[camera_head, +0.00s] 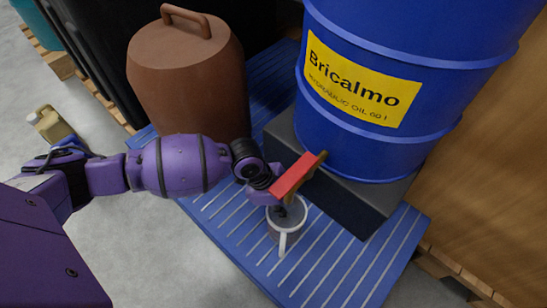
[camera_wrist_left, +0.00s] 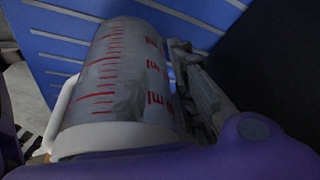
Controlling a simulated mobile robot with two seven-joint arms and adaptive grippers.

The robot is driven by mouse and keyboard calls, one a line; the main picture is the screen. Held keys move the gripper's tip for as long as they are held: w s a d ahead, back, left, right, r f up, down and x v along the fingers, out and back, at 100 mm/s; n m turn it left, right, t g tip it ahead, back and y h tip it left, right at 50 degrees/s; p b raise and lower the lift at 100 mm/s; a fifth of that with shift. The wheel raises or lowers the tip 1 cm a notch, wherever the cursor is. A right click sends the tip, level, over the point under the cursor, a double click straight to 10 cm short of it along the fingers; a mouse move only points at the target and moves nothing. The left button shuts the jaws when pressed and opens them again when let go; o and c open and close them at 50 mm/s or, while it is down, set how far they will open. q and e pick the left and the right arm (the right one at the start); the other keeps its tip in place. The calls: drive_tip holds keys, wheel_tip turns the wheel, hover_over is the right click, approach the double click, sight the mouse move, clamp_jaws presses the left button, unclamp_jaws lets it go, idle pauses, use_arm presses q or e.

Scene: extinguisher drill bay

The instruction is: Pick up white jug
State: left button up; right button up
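The white jug (camera_head: 283,232) stands on the blue slatted deck, in front of the drum's dark block. In the left wrist view the jug (camera_wrist_left: 122,75) looks grey and see-through, with red scale marks, a white rim and a white handle at the left. My left gripper (camera_head: 283,205) is at the jug's top in the head view, partly hidden by my wrist. In the left wrist view one grey finger lies close along the jug's right wall; the other finger is hidden, so its grip is unclear. My right gripper is out of view.
A blue drum (camera_head: 384,80) with a yellow label stands on a dark block (camera_head: 345,203) behind the jug. A large brown container (camera_head: 185,75) stands behind my left arm. A tan bottle (camera_head: 50,125) is at far left. The blue deck (camera_head: 365,265) is bare right of the jug.

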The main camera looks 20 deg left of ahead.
use_arm(q)
drive_tip(key=shift+w+d+r, duration=0.1)
drive_tip(key=shift+w+r, duration=0.05)
drive_tip(key=shift+w, duration=0.05)
clamp_jaws()
